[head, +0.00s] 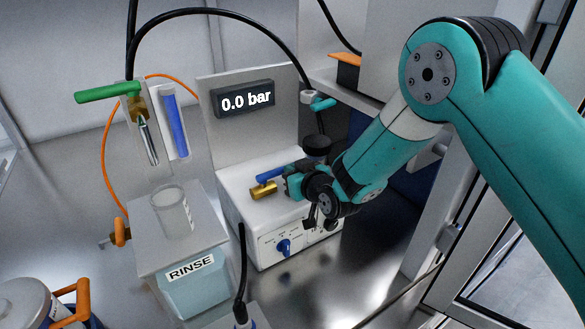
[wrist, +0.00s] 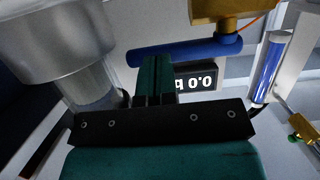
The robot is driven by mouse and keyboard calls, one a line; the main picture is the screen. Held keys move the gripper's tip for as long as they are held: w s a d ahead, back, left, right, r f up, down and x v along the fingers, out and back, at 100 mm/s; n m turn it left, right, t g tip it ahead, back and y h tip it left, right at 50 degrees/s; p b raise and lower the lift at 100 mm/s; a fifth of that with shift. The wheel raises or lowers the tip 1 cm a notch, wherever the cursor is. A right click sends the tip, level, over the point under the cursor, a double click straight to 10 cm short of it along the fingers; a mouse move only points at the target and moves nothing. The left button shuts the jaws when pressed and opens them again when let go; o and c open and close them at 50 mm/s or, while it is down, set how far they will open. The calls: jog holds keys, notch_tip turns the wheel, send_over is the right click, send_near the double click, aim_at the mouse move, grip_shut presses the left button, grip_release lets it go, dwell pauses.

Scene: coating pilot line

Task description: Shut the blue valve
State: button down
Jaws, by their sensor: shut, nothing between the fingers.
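The blue valve has a blue lever (head: 271,174) above a brass body (head: 263,190) on top of a white box. In the head view the lever looks roughly in line with the body. In the wrist view the blue lever (wrist: 180,50) runs across the upper middle, with the brass body (wrist: 222,10) cut off at the top edge. My gripper (head: 289,184) is at the lever's right end. Its teal fingers (wrist: 156,72) are shut together and empty, with their tips close to the lever's side. I cannot tell whether they touch it.
A display (head: 246,99) reads 0.0 bar on the panel behind the valve. The white box (head: 272,226) has a blue knob (head: 284,247). A green lever (head: 108,92) stands left above a glass beaker (head: 173,211) and the RINSE tank (head: 190,282). A black hose arches overhead.

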dwell(0.3)
jog(key=shift+w+f+b, duration=0.15)
jog(key=shift+b, duration=0.45)
jog(key=shift+w+a+b, duration=0.1)
jog(key=shift+w+b, duration=0.2)
jog(key=shift+b, duration=0.4)
jog(key=shift+s+r, duration=0.1)
jog(key=shift+r, duration=0.1)
jog(key=w+d+b+v, duration=0.1)
jog(key=b+v, duration=0.4)
jog(key=v, duration=0.8)
jog(key=shift+s+d, duration=0.25)
jog(key=shift+d, duration=0.3)
